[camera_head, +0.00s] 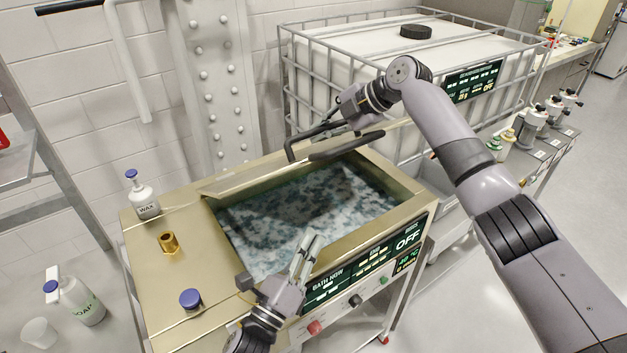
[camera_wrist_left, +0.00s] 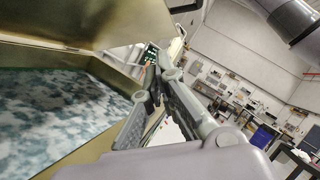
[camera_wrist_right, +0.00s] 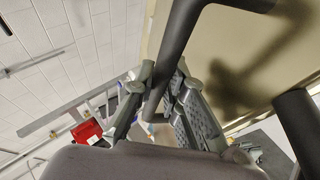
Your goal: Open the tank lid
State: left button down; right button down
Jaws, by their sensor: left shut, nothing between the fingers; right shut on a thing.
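The tank (camera_head: 407,180) is brass-coloured and holds mottled blue-white liquid (camera_head: 300,220). Its lid (camera_head: 240,183) is raised at the back and shows nearly edge-on in the head view; its underside (camera_wrist_left: 70,22) hangs over the liquid in the left wrist view. My right gripper (camera_head: 335,125) is shut on the lid's dark handle (camera_head: 347,146), which also crosses the right wrist view (camera_wrist_right: 173,50) in front of the lid's face (camera_wrist_right: 260,45). My left gripper (camera_head: 309,245) is shut and empty, over the tank's front edge.
A wax bottle (camera_head: 146,200), a brass fitting (camera_head: 168,242) and a blue cap (camera_head: 190,299) are on the tank's left deck. A caged white container (camera_head: 360,60) stands behind. The front panel (camera_head: 350,280) has displays and knobs. Bottles (camera_head: 535,120) line the right side.

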pick_arm(q)
jog(key=s+a+r+m+h, duration=0.1)
jog(key=a+m+h, duration=0.1)
jog(key=a, duration=0.2)
jog(key=w+d+r, duration=0.4)
jog(key=w+r, duration=0.3)
jog(key=w, duration=0.2)
jog(key=shift+w+d+r, duration=0.2)
jog(key=shift+w+r, duration=0.05)
jog(key=shift+r, duration=0.1)
